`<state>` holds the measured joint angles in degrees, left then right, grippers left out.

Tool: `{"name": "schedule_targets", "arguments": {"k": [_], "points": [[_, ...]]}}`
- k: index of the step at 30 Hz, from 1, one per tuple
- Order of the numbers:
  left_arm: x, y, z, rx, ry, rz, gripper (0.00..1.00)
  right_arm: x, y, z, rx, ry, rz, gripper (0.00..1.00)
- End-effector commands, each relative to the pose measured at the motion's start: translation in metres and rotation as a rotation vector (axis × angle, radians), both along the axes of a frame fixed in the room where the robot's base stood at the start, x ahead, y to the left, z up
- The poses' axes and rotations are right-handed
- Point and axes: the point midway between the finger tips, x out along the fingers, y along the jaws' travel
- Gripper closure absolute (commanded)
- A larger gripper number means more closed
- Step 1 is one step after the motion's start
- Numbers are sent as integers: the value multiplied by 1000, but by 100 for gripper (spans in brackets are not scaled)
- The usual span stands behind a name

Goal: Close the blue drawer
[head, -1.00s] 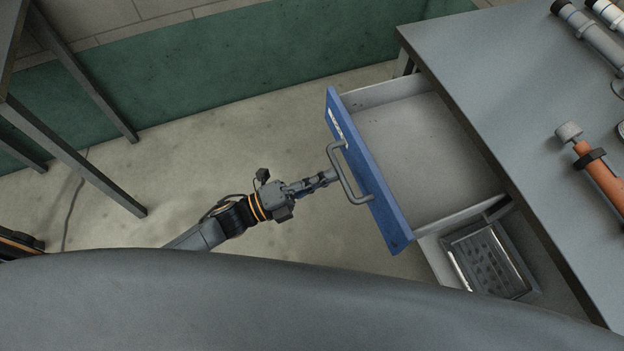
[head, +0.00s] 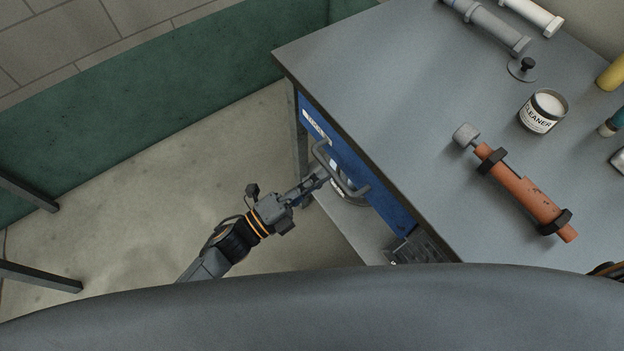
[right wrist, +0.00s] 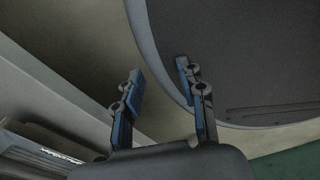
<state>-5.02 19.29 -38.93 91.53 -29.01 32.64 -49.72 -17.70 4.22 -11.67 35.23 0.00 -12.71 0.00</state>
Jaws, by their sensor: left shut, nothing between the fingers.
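The blue drawer (head: 388,207) is in the head view, under the grey tabletop. Its front sits close beneath the table's edge and no drawer interior shows. I cannot tell if a small gap is left. Its grey bar handle (head: 343,180) faces left. My left gripper (head: 323,174) is shut and empty, with its fingertips at the upper part of the handle; they look touching, but exact contact is hard to tell. My right gripper (right wrist: 158,72) is open and empty in the right wrist view, away from the drawer.
The tabletop (head: 400,110) holds an orange tool (head: 520,193), a cleaner tin (head: 543,111) and grey pipe pieces (head: 485,24). A lower shelf (head: 345,225) with a round metal object lies below the drawer. The floor to the left is clear, with dark metal legs at the far left.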

Motion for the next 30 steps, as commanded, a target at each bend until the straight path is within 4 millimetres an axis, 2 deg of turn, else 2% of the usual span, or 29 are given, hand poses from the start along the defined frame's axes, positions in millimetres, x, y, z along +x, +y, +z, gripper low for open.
{"name": "schedule_targets", "arguments": {"k": [10, 12, 16, 20, 30], "points": [[2, -3, 3, -4, -3, 2, 100, 11, -1, 1, 0, -17, 0, 60], [2, -3, 3, -4, -3, 2, 100, 14, -7, 1, -8, -21, -2, 60], [-2, 4, 1, -4, -2, 2, 100, 13, -9, 1, -9, -19, -2, 60], [-13, 22, -4, -1, 0, 2, 100, 12, -7, 1, -8, -18, -2, 60], [-50, 83, -18, -1, 0, 2, 100, 11, -6, 1, -5, -17, -2, 60]]}}
